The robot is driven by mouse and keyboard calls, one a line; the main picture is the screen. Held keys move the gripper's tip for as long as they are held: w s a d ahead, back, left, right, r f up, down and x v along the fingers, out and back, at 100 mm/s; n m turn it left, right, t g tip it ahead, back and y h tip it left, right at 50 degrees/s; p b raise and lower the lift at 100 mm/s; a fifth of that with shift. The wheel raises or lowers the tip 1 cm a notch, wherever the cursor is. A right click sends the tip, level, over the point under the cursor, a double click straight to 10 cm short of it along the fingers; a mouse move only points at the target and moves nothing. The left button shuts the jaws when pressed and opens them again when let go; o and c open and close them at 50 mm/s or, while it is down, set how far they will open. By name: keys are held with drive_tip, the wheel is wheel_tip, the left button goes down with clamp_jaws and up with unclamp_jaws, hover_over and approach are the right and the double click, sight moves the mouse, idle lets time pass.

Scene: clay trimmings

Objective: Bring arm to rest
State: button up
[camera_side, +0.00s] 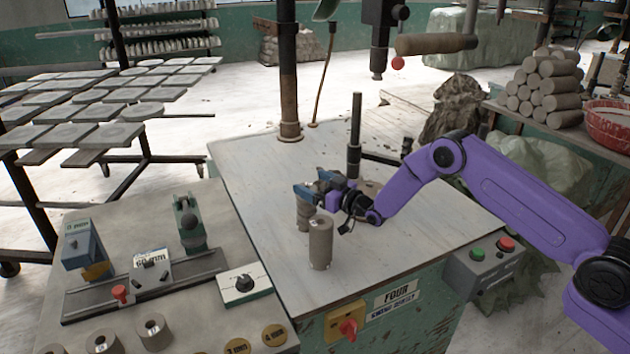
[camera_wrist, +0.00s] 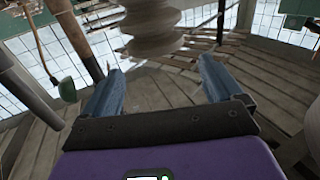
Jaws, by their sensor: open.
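My gripper (camera_side: 313,186) is at the end of the purple arm, low over the grey tabletop (camera_side: 260,210) in the side view. In the wrist view its two blue fingers (camera_wrist: 160,75) are wide apart with nothing held between them. A ridged grey-brown clay piece (camera_wrist: 152,25) is just beyond the fingertips there, cut off by the top edge. In the side view a clay piece (camera_side: 304,217) stands under the gripper, its upper part hidden. An upright clay cylinder (camera_side: 320,245) stands just in front of it.
A post (camera_side: 288,70) and a shorter black rod (camera_side: 355,135) rise from the tabletop. A black-tipped column (camera_side: 378,50) hangs above. A bench with dials and blocks (camera_side: 155,270) is at left; a button box (camera_side: 487,262) is at right. The tabletop's left part is clear.

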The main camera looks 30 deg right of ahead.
drive_tip(key=shift+r, duration=0.6)
drive_tip(key=s+a+r+n+g+h, duration=0.15)
drive_tip(key=s+a+r+g, duration=0.3)
drive_tip(key=s, duration=0.75)
drive_tip(key=s+a+r+n+g+y, duration=0.1)
drive_tip(key=s+a+r+n+g, duration=0.3)
drive_tip(key=s, duration=0.8)
drive_tip(key=s+d+g+h, duration=0.2)
drive_tip(key=s+d, duration=0.4)
drive_tip(key=s, duration=0.5)
drive_tip(key=s+d+n+g+h, duration=0.1)
drive_tip(key=s+d+g+h, duration=0.1)
drive_tip(key=s+d, duration=0.5)
drive_tip(key=s+d+n+g+h, duration=0.1)
drive_tip(key=s+d+g, duration=0.3)
drive_tip(key=s, duration=1.1)
drive_tip(key=d+r+h, duration=0.1)
drive_tip(key=d, duration=0.2)
drive_tip(key=shift+s, duration=0.4)
